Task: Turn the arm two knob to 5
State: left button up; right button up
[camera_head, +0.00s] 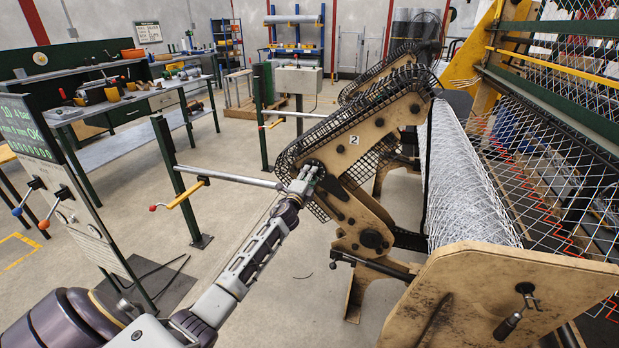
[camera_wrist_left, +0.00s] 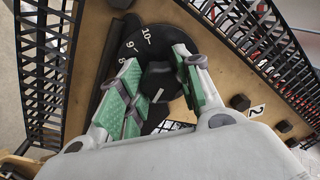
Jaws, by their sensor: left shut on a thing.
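The arm marked "2" (camera_head: 362,128) is a tan plate arm edged with black mesh in the head view. Its black knob (camera_wrist_left: 158,82) shows in the left wrist view, with a white pointer line on it. A black dial (camera_wrist_left: 140,45) behind it shows 10, 9 and 8 at its upper left; its other numbers are hidden by my gripper. My left gripper (camera_head: 308,176) reaches the arm's lower end in the head view. In the left wrist view its green-padded fingers (camera_wrist_left: 160,90) are on both sides of the knob, shut on it. My right gripper is not in view.
A roll of wire mesh (camera_head: 460,180) lies right of the arm. A green post with a rail (camera_head: 178,180) stands left of the arm. A control panel (camera_head: 60,180) stands at far left. Black mesh guards (camera_wrist_left: 45,60) flank the knob. Floor between post and machine is open.

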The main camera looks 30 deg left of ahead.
pick_arm(q)
jog(key=shift+f, duration=0.15)
jog(key=o, duration=1)
jog(key=shift+o, duration=0.2)
jog(key=shift+s, duration=0.15)
jog(key=r+v, duration=0.1)
jog(key=v, duration=1)
jog(key=shift+s+f, duration=0.35)
jog(key=shift+f, duration=0.1)
jog(key=shift+d, duration=0.1)
